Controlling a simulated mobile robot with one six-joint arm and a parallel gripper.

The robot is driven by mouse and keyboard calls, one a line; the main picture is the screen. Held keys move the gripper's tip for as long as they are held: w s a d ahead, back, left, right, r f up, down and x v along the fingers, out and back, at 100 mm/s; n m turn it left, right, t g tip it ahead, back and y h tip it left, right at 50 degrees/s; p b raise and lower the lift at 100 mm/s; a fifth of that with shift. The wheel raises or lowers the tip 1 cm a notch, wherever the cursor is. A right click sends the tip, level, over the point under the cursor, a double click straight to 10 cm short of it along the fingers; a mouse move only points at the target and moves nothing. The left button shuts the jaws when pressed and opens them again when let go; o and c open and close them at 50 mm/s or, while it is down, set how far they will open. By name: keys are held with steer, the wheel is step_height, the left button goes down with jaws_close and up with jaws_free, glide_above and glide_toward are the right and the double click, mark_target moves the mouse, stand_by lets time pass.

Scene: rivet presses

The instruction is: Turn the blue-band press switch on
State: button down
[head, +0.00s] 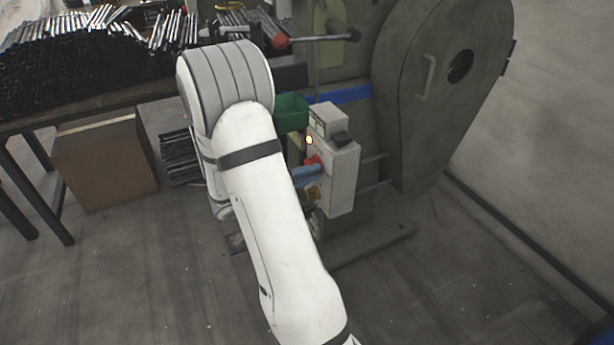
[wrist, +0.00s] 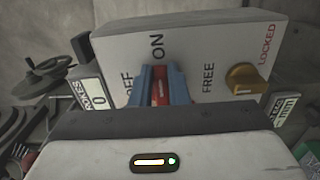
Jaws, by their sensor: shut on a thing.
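The press with the blue band (head: 350,94) stands behind my arm in the head view. A pale grey switch box (head: 344,182) is mounted on it. Its red switch (head: 314,160) is partly hidden by my gripper (head: 306,175). In the wrist view the blue fingertips of my gripper (wrist: 164,86) are closed on both sides of the red switch (wrist: 160,92). The box face (wrist: 190,40) carries the labels OFF and ON beside the switch. The fingers hide much of the switch, so I cannot tell its exact setting.
A yellow knob (wrist: 244,80) sits by the labels FREE and LOCKED. A table with metal rods (head: 80,65) and a cardboard box (head: 100,165) stand at left. Floor at lower right is clear.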

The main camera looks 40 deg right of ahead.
steer(key=shift+w+r, duration=0.1)
steer(key=c, duration=1.4)
jaws_free()
steer(key=p+v, duration=0.1)
steer(key=v, duration=0.6)
steer(key=shift+a, duration=0.35)
